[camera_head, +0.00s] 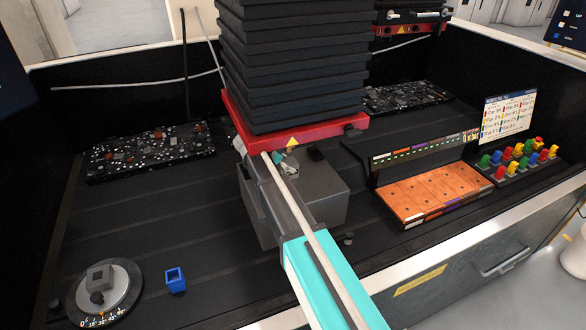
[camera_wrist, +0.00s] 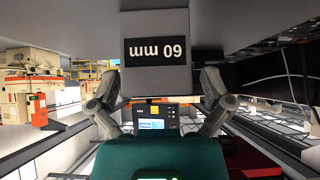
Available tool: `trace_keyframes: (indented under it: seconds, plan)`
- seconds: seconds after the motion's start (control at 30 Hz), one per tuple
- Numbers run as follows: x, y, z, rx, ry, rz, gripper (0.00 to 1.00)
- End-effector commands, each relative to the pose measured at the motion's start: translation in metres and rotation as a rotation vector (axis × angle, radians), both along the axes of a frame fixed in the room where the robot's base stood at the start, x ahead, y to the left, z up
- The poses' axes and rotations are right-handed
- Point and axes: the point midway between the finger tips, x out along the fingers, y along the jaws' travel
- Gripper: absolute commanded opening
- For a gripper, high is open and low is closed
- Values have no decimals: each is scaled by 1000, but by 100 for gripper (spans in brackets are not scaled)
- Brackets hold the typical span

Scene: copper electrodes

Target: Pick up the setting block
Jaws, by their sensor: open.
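The setting block (camera_wrist: 158,82) is a grey block with a black label that reads "60 mm" upside down in the wrist view. It shows between the two grey fingers of my gripper (camera_wrist: 160,92), one on each side, and the jaws are open. I cannot tell whether either finger touches it. In the head view my gripper (camera_head: 284,170) is beside a large grey box-like body (camera_head: 322,195) under the red-based machine. My arm crosses in front, and I cannot make out the labelled block there.
A black bellows column (camera_head: 292,60) on a red base (camera_head: 330,132) stands over the grey body. A round dial (camera_head: 125,285) and a blue cube (camera_head: 176,280) are front left. A copper-coloured plate rack (camera_head: 430,193) is right, and a circuit board (camera_head: 150,152) is back left.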

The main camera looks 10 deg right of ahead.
Motion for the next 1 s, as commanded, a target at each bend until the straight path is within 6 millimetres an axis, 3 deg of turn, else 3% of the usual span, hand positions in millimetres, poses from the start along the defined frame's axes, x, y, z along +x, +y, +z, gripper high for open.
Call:
trace_keyframes:
  seconds: [0.17,0.63,1.0]
  plan:
    - [0,0,0,0,0,0,98]
    - [0,1,0,0,-1,1,11]
    - [1,0,2,-2,-1,1,10]
